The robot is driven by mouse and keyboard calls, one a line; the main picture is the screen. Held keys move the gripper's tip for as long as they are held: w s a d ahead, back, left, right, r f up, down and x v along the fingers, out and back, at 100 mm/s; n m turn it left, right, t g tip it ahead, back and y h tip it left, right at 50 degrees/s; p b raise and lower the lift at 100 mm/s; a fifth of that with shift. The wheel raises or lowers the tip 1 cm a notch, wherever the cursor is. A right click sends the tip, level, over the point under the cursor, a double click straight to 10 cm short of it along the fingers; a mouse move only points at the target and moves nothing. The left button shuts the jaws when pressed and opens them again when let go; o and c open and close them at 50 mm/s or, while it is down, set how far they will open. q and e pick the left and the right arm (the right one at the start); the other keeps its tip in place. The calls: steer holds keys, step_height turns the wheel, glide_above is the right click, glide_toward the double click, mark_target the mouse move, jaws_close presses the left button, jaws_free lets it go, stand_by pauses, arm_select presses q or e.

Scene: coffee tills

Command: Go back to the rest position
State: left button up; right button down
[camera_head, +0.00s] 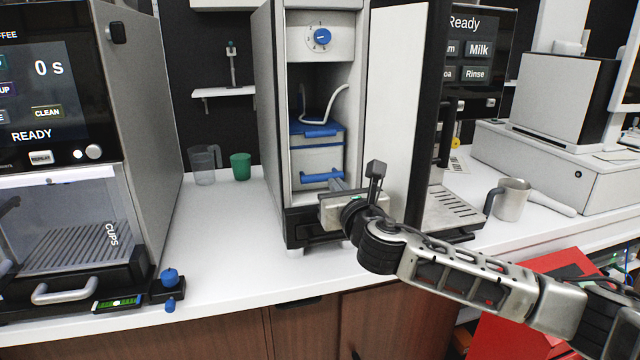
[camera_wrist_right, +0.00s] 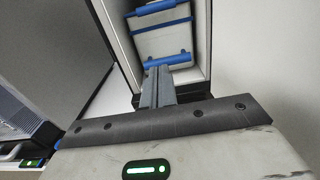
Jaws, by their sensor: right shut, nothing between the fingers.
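My right gripper (camera_head: 334,184) is in front of the open narrow cabinet (camera_head: 271,120) in the middle of the counter. Its fingers are together and empty, pointing at the blue handle (camera_head: 318,175) of a white box with a blue lid (camera_head: 318,160) inside the cabinet. In the right wrist view the shut fingers (camera_wrist_right: 157,80) come close to the blue handle (camera_wrist_right: 168,60); I cannot tell whether they touch it. My left gripper is not in view.
A coffee machine (camera_head: 150,110) stands at the left, with a clear jug (camera_head: 203,165) and a green cup (camera_head: 240,166) on the white counter (camera_head: 225,240). A cabinet door (camera_head: 395,90) stands open right of the box. A metal pitcher (camera_head: 511,199) stands further right.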

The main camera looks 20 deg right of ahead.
steer(key=s+a+f+m+g+y, duration=0.25)
steer(key=s+a+f+m, duration=0.3)
steer(key=f, duration=0.35)
steer(key=s+a+f+m+g+y, duration=0.25)
steer(key=s+a+f+m, duration=0.3)
steer(key=f, duration=0.35)
steer(key=s+f+m+g, duration=0.1)
steer(key=s+f+m, duration=0.5)
steer(key=s+m, duration=0.3)
steer(key=s+a+f+m+g, duration=0.1)
steer(key=s+f+m, duration=0.5)
steer(key=s+m, duration=0.4)
steer(key=m, duration=0.2)
steer(key=shift+s+a+f+m, duration=0.15)
steer(key=shift+s+f+m, duration=0.05)
steer(key=shift+s+m, duration=0.1)
